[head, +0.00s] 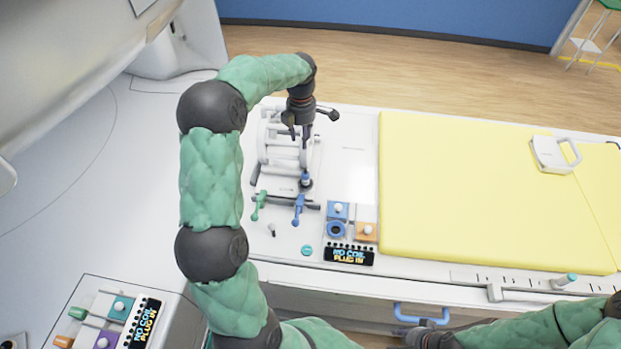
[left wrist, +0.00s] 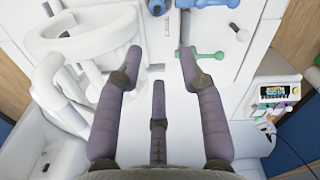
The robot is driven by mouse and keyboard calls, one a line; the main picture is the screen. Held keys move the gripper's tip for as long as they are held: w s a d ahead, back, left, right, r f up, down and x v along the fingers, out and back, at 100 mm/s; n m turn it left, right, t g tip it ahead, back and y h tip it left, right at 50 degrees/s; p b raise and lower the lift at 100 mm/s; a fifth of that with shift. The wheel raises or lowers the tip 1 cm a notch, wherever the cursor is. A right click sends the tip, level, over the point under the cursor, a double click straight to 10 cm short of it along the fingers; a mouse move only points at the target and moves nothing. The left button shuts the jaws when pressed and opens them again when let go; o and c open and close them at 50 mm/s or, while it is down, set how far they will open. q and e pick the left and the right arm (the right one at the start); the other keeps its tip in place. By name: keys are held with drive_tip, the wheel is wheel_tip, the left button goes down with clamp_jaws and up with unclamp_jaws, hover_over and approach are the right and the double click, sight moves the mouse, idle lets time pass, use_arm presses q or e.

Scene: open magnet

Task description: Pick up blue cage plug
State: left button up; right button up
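My left gripper (head: 306,126) hangs open and empty above the white cage (head: 272,150) on the bed's end. In the left wrist view its three fingers (left wrist: 158,75) are spread with nothing between them. A small upright blue piece (head: 305,178) stands at the near side of the cage, below the fingers; it may be the blue cage plug. A blue lever-shaped piece (head: 299,206) lies just nearer, beside a green one (head: 258,204). The wrist view shows a blue piece (left wrist: 157,7) at the top edge and the green one (left wrist: 206,53). My right gripper (head: 428,337) is low at the bottom edge, its fingers unclear.
A yellow mattress (head: 470,190) fills the bed to the right, with a white handled piece (head: 555,154) on it. Blue and orange blocks (head: 366,231) and a display (head: 348,254) sit near the front edge. The scanner wall (head: 90,65) is at the left.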

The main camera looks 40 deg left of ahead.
use_arm(q)
drive_tip(key=b, duration=0.5)
hover_over(306, 171)
wheel_tip(306, 171, down, 5)
drive_tip(key=f+b, duration=0.1)
drive_tip(key=f, duration=0.5)
drive_tip(key=f+b, duration=0.1)
drive_tip(key=f, duration=0.5)
drive_tip(key=shift+w+a+f, duration=0.1)
drive_tip(key=shift+w+a, duration=0.05)
drive_tip(key=shift+a, duration=0.05)
clamp_jaws()
